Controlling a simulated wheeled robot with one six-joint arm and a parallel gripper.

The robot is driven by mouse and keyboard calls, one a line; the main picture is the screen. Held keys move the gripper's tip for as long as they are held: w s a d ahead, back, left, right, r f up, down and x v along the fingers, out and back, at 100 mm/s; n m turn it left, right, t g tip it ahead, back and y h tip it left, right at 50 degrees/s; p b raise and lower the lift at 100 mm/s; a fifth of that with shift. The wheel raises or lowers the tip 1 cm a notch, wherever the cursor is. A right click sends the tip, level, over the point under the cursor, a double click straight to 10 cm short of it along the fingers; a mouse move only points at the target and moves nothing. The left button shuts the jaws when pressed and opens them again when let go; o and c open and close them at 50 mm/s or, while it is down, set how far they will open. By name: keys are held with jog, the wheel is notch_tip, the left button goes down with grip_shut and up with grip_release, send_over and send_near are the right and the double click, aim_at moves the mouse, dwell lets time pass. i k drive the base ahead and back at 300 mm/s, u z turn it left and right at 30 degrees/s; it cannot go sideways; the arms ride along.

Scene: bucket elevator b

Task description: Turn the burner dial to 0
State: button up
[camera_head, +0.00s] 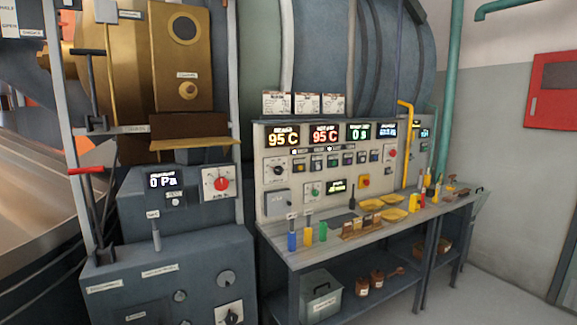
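A dial with a red knob (221,184) on a square white plate is on the grey machine at left centre. It is right of a small display (163,180) reading 0 Pa. A small label is under the knob, too small to read surely; this may be the burner dial. The knob's exact setting cannot be made out. Another dial with a dark knob (231,317) on a white plate is low on the same machine, partly cut off by the bottom edge. A third dial (277,170) is on the control panel. My gripper is not in view.
A long metal bench (320,253) with a control panel (306,207) stands to the right, holding coloured tools and yellow dishes (395,215). A red-handled lever (86,171) and a grey upright post stand left of the red knob. Free floor shows at lower right.

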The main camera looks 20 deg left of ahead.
aim_at(278, 169)
jog(key=i, duration=0.45)
jog(key=u, duration=1.1)
jog(key=i, duration=1.35)
jog(key=u, duration=0.3)
